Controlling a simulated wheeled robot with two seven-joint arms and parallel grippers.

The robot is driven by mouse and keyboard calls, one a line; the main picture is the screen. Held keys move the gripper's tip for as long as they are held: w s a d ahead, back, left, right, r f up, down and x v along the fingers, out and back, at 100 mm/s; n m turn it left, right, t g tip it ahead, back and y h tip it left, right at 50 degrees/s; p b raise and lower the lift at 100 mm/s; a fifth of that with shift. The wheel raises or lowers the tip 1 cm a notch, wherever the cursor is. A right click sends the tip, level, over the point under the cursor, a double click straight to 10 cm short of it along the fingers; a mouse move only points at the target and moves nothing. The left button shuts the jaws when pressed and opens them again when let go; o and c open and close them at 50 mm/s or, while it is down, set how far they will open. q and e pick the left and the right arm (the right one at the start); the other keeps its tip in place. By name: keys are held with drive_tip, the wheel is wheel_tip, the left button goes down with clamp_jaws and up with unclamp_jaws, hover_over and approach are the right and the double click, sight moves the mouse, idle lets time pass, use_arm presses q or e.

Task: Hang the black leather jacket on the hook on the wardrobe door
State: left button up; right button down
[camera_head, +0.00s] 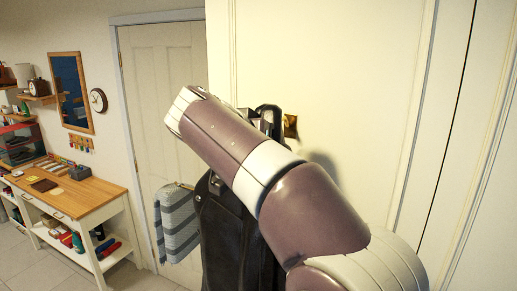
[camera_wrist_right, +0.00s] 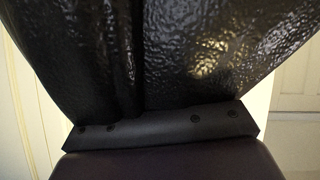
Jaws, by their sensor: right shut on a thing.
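The black leather jacket (camera_head: 225,240) hangs upright in front of the pale wardrobe door (camera_head: 350,80), its upper part largely hidden behind my right arm. In the right wrist view the jacket's wrinkled leather (camera_wrist_right: 170,50) fills most of the picture. My right gripper (camera_head: 266,117) is shut on the jacket near its top; the fingertips are mostly hidden. A small brass hook (camera_head: 290,126) on the door shows just right of the gripper, partly covered by my arm. I cannot tell whether the jacket touches the hook. My left gripper is out of view.
A grey striped cloth (camera_head: 176,225) hangs left of the jacket, by the white room door (camera_head: 165,110). Some floor is clear before the bench.

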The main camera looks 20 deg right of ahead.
drive_tip(key=w+d+f, duration=0.1)
drive_tip(key=w+d, duration=0.3)
drive_tip(key=d, duration=0.1)
idle(0.7)
idle(0.4)
drive_tip(key=c, duration=1.1)
unclamp_jaws()
drive_tip(key=shift+f, duration=0.1)
